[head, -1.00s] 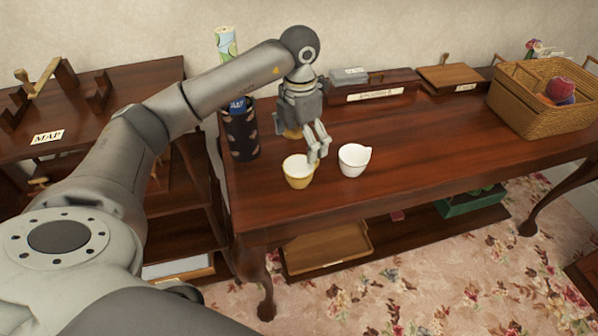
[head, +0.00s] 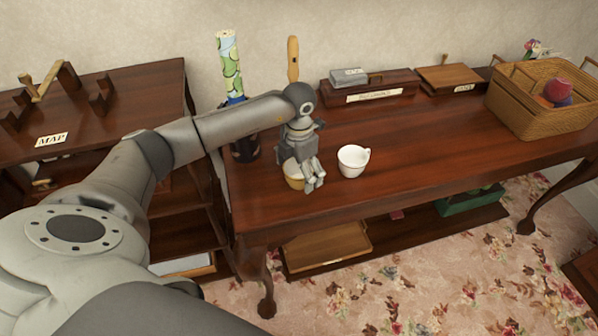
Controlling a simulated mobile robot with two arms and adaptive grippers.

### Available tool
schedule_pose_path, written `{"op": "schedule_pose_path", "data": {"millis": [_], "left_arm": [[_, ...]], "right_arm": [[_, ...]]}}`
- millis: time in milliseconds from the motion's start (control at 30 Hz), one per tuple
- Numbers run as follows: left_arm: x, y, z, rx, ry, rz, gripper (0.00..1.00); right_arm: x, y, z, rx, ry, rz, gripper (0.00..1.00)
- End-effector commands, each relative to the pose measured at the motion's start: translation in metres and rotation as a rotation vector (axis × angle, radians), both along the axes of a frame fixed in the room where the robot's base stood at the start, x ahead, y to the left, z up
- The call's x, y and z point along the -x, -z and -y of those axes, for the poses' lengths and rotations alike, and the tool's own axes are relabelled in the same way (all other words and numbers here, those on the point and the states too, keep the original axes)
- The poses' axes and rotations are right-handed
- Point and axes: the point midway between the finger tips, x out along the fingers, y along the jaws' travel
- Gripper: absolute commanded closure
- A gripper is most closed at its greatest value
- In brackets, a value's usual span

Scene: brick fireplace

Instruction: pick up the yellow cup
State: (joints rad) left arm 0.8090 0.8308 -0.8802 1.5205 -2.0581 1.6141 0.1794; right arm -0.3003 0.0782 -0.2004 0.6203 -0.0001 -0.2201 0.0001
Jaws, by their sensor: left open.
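The yellow cup (head: 292,181) stands on the dark wooden table in the head view, with a pale rim. My left gripper (head: 312,184) is low over it, and its fingers hide the cup's right side and part of its top. The fingers point down toward the table. The gripper is open; whether a finger touches the cup or reaches inside it, I cannot tell. My right gripper is not in view.
A white cup (head: 352,162) stands close to the right of my gripper. A dark holder (head: 243,150) is behind on the left, partly covered by my arm. A wicker basket (head: 540,105) sits far right. The table's front right (head: 440,170) is clear.

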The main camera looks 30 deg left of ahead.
Motion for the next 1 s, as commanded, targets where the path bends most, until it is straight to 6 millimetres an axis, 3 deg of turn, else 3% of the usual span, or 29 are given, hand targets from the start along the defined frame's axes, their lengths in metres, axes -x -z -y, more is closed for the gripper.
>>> {"op": "schedule_pose_path", "data": {"millis": [100,533,833,1000], "left_arm": [[0.000,0.000,0.000,0.000,0.000,0.000,0.04],[0.000,-0.001,0.000,0.000,0.000,0.001,0.57],[-0.001,-0.004,0.000,0.001,0.000,0.002,0.58],[-0.002,-0.018,0.000,-0.001,0.000,0.003,0.58]], "right_arm": [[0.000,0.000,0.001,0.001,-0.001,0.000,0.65],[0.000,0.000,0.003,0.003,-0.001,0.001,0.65],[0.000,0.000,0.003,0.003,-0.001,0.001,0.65],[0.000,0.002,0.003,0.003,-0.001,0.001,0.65]]}}
